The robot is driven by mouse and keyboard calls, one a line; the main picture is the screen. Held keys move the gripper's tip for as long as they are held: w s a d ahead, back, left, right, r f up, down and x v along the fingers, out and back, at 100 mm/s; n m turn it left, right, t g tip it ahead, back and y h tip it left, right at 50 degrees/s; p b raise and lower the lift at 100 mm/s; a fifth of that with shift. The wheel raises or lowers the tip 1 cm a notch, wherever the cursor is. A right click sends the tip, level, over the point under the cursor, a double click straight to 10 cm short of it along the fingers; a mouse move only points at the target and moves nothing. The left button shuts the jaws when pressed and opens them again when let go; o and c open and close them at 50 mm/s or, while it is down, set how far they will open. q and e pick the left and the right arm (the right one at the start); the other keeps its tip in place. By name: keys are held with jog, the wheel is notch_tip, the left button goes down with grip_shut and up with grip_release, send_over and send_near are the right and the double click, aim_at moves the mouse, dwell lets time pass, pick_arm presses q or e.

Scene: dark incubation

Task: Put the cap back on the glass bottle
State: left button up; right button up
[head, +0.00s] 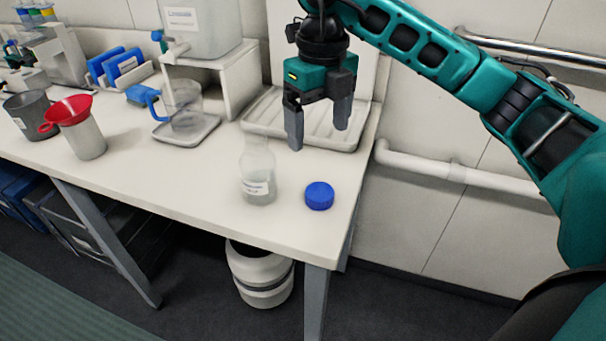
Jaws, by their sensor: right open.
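The glass bottle (257,176) stands upright and uncapped on the white table, near its front right part, with a white label low on its side. The blue cap (319,196) lies on the table just right of the bottle, close to the front edge. My right gripper (319,138) points down above the table, behind and above the cap. Its two fingers are apart with nothing between them. It touches neither the cap nor the bottle. My left gripper is not in view.
A white ribbed tray (262,128) lies behind the bottle. A clear jug with a blue handle (183,108) stands on a small tray (187,138) under a dispenser tank (203,25). A red funnel (72,109) sits on a pale container (86,140) at left. The table front around the cap is clear.

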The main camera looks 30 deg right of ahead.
send_over(320, 191)
jog(key=f, duration=0.6)
jog(key=shift+w+f, duration=0.35)
jog(key=shift+w, duration=0.05)
jog(key=shift+f, duration=0.45)
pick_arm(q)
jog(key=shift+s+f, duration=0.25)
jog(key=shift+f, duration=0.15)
pick_arm(e)
jog(key=f, duration=0.2)
jog(key=s+f, duration=0.1)
jog(key=f, duration=0.1)
jog(key=shift+f, duration=0.6)
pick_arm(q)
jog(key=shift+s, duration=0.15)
